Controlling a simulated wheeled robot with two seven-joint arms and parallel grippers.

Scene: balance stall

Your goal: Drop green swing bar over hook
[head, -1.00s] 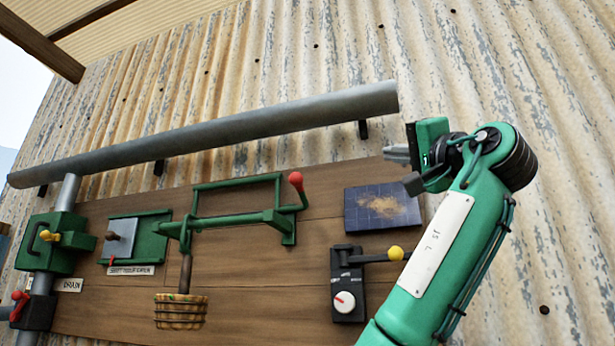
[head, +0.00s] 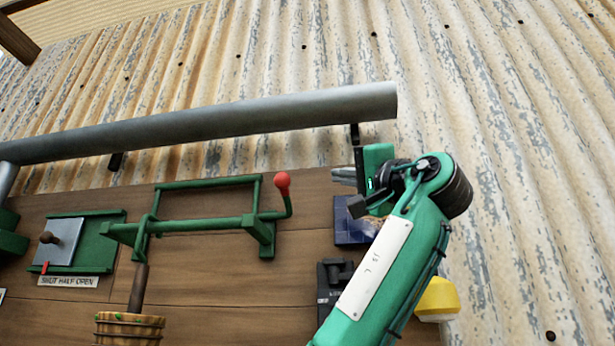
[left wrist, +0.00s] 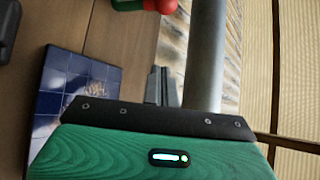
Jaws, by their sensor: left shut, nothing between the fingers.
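The green bar frame (head: 205,225) is mounted on the wooden board in the middle of the head view. An upper green rod (head: 210,183) spans it, and a cranked arm with a red knob (head: 283,181) rises at its right end. I cannot tell which part is the hook. My left gripper (head: 345,175) is shut and empty, to the right of the red knob and apart from it. In the left wrist view its fingertips (left wrist: 163,86) are together, and a red and green part (left wrist: 145,4) shows at the top edge. My right gripper is not in view.
A thick grey pipe (head: 220,123) runs above the board. A blue tiled panel (head: 350,233) and a black fitting (head: 330,280) lie partly behind my left arm. A sliding plate (head: 65,240) sits at left.

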